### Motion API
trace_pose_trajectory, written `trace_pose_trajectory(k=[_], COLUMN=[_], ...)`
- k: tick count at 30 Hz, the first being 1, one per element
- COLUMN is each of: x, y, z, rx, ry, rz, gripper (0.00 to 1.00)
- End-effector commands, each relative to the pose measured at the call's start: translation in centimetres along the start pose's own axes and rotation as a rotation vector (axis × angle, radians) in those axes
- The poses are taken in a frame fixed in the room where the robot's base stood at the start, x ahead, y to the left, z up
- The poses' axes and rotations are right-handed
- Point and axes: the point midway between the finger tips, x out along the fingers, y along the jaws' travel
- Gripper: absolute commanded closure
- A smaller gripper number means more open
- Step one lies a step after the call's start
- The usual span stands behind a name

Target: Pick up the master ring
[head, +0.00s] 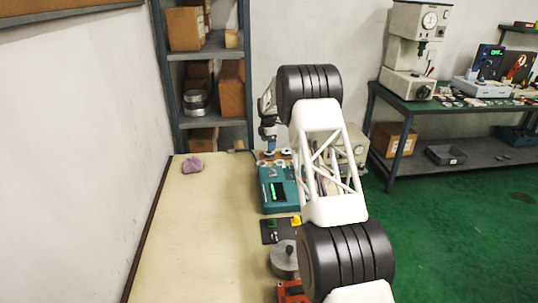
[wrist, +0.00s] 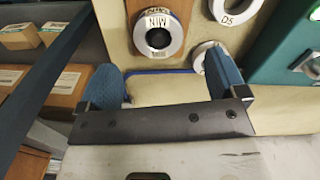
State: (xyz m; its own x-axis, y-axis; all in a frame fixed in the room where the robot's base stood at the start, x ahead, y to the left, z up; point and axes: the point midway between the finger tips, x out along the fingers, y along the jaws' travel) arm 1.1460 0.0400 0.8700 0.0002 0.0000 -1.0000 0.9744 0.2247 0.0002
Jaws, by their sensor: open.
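In the wrist view, a pale ring (wrist: 158,17) with a dark centre and a tag reading upside down like "MIN" lies on a brown wooden piece (wrist: 136,8), ahead of my gripper. A second ring tagged "D5" (wrist: 226,18) is at the top right. A third pale ring (wrist: 199,55) lies on the bench near my right finger, partly hidden by it. I cannot tell for sure which is the master ring. My gripper (wrist: 164,82) is open, its blue fingers wide apart with nothing held between them. In the head view my gripper (head: 268,140) is over the bench's far end.
A teal instrument (head: 270,173) with a green display stands on the bench (head: 205,220) close by. Nearer are a dark mat (head: 270,239), a round metal piece (head: 284,262) and an orange item (head: 290,291). A purple cloth (head: 192,165) lies left. Shelves (head: 205,52) stand behind.

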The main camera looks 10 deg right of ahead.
Motion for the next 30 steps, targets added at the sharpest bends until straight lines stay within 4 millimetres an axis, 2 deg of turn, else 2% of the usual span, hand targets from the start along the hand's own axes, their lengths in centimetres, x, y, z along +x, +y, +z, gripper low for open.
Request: trace_pose_trajectory(k=[5,18,30], x=[0.9,4.8,5.1], y=[0.0,0.1,0.1], z=[0.0,0.1,0.1], rx=[0.0,0.0,0.0], ry=[0.0,0.0,0.0], rz=[-0.001,-0.002,0.0], gripper=[0.09,0.09,0.09])
